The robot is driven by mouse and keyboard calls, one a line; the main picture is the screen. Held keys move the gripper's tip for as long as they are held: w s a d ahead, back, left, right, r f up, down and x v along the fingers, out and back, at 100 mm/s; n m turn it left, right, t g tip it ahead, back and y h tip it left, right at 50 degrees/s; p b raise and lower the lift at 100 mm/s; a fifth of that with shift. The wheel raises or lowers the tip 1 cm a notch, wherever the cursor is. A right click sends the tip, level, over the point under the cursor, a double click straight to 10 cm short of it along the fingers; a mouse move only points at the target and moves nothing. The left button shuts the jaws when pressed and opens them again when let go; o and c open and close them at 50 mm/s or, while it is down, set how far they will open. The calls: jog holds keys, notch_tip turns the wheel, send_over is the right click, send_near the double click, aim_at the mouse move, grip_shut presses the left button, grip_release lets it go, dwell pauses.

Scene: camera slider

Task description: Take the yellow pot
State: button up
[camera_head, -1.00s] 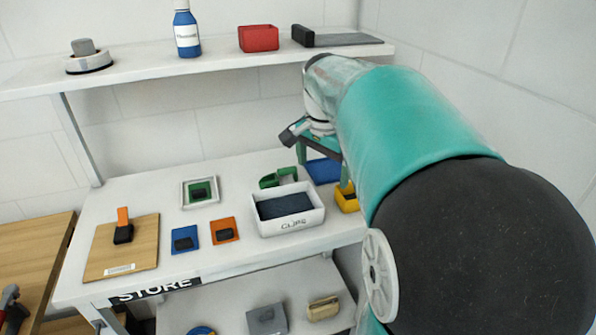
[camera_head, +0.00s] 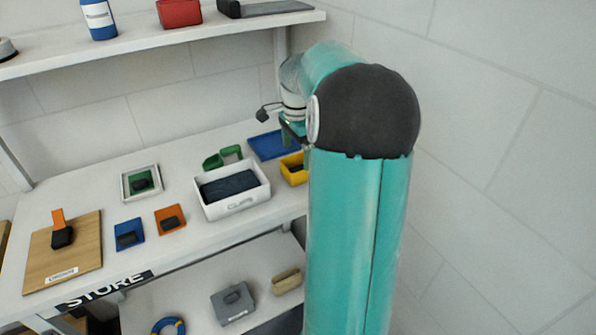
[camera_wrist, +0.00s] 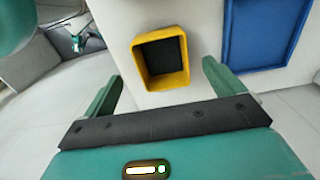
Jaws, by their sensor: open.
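The yellow pot (camera_wrist: 141,74) is a small square open box with a dark inside. It stands on the white table near its edge in the wrist view. In the head view the yellow pot (camera_head: 290,177) is partly hidden behind my arm, right of the white clips box. My gripper (camera_wrist: 163,78) is open and empty, with its two green fingers apart. The pot shows between and beyond the fingertips; I see no contact. In the head view my gripper (camera_head: 293,132) is mostly hidden by my arm, above the back right of the table.
A blue tray (camera_wrist: 262,45) lies right of the pot in the wrist view. The white clips box (camera_head: 232,205) and a green holder (camera_head: 222,157) are close by. A shelf (camera_head: 160,42) hangs above the table. A wall rises at the right.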

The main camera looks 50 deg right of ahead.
aim_at(298, 163)
jog(key=f, duration=0.5)
jog(key=shift+d+f, duration=0.3)
jog(key=shift+d, duration=0.05)
jog(key=c, duration=1.2)
jog(key=shift+o, duration=0.2)
jog(key=shift+r, duration=0.15)
